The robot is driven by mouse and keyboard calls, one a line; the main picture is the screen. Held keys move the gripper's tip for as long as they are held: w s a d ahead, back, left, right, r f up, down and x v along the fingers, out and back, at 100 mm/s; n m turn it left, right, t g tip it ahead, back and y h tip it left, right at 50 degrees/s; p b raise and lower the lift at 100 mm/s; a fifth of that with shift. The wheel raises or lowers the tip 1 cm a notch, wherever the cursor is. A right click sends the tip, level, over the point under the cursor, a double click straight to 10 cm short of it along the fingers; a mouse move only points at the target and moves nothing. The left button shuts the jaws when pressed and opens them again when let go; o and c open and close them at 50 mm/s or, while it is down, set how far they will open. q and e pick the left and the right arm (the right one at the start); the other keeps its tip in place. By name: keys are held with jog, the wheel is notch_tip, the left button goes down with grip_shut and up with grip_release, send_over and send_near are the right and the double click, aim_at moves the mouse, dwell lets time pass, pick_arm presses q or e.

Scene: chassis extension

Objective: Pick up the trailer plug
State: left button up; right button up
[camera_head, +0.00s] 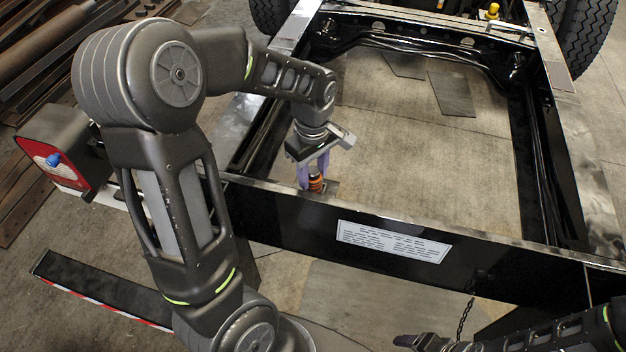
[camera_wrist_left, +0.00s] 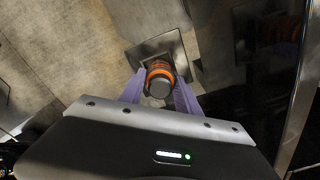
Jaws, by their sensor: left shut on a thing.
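The trailer plug (camera_head: 316,184) is a dark cylinder with orange rings, just behind the black cross beam in the head view. In the left wrist view the plug (camera_wrist_left: 160,82) stands between the purple fingers, end toward the camera. My left gripper (camera_head: 313,177) points down and is shut on the plug; the fingers touch it on both sides. The plug is at a grey square plate (camera_wrist_left: 157,52); I cannot tell whether it touches the plate. My right gripper (camera_head: 418,342) shows only in part at the bottom edge; its fingers cannot be read.
The black cross beam (camera_head: 290,222) with a white label (camera_head: 393,241) runs in front of the plug. Side rails (camera_head: 560,150) frame open floor behind it. A red tail light (camera_head: 42,158) is at left, and wheels (camera_head: 590,35) are at the back.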

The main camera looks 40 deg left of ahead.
pick_arm(q)
grip_shut()
jog(key=shift+r, duration=0.1)
jog(key=shift+w+r, duration=0.1)
jog(key=shift+r, duration=0.3)
notch_tip(320, 180, up, 9)
jog(key=shift+r, duration=0.1)
dwell(0.3)
